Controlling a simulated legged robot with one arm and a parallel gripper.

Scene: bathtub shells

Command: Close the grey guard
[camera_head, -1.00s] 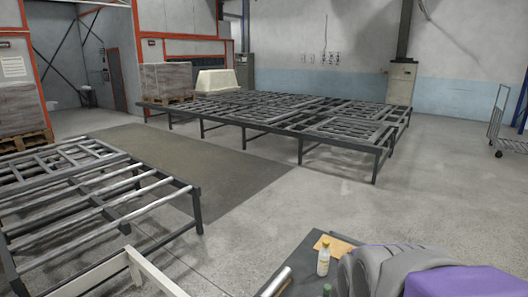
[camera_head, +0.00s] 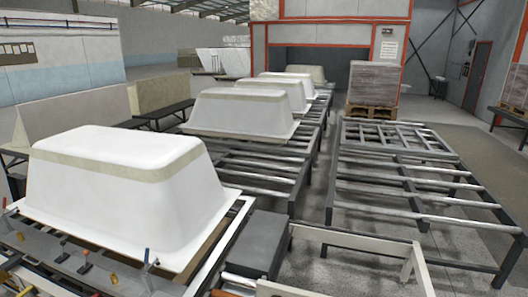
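No part in view can be told for sure as the grey guard. A grey metal strip (camera_head: 95,268) with red- and blue-handled clamps runs along the near side of the closest white tub shell (camera_head: 125,185), at the lower left. A dark grey box-like piece (camera_head: 258,243) stands to the right of that shell's frame. Whether either one is the guard, or is open or closed, I cannot tell. My gripper is not in view.
More white tub shells (camera_head: 240,112) sit upside down in a row on roller tables (camera_head: 250,170) toward an orange-edged opening (camera_head: 330,65). An empty roller table (camera_head: 400,185) stands right, with a cream frame (camera_head: 350,240) before it. Grey floor (camera_head: 455,140) shows at far right.

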